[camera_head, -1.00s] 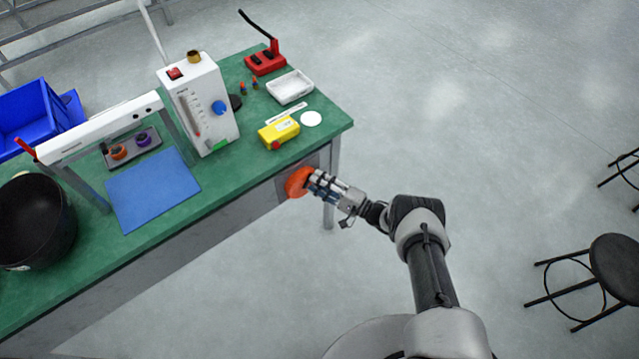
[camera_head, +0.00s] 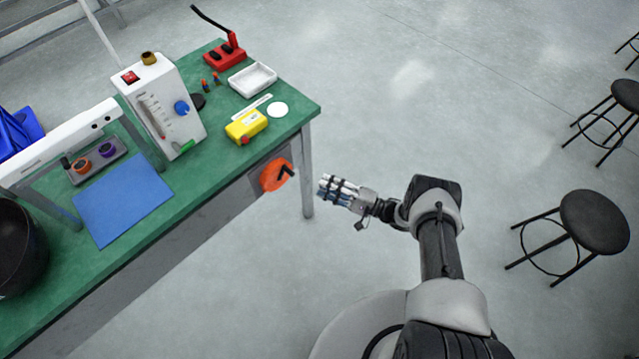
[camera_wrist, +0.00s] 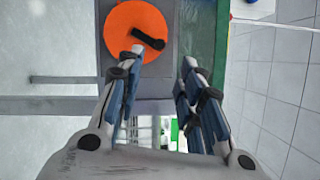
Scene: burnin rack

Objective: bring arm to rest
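My gripper (camera_head: 326,186) is in the air over bare floor, to the right of the green workbench (camera_head: 215,172). It is apart from the orange disc (camera_head: 272,176) with a black handle on the bench's front side. In the wrist view the two fingers (camera_wrist: 158,72) stand apart with nothing between them. My arm is bent and reaches left from my base.
On the bench are a yellow box (camera_head: 246,125), a white tray (camera_head: 252,79), a white instrument (camera_head: 162,105), a blue mat (camera_head: 123,197) and a black bin (camera_head: 20,250). Black stools (camera_head: 594,222) stand at the right. The floor between is clear.

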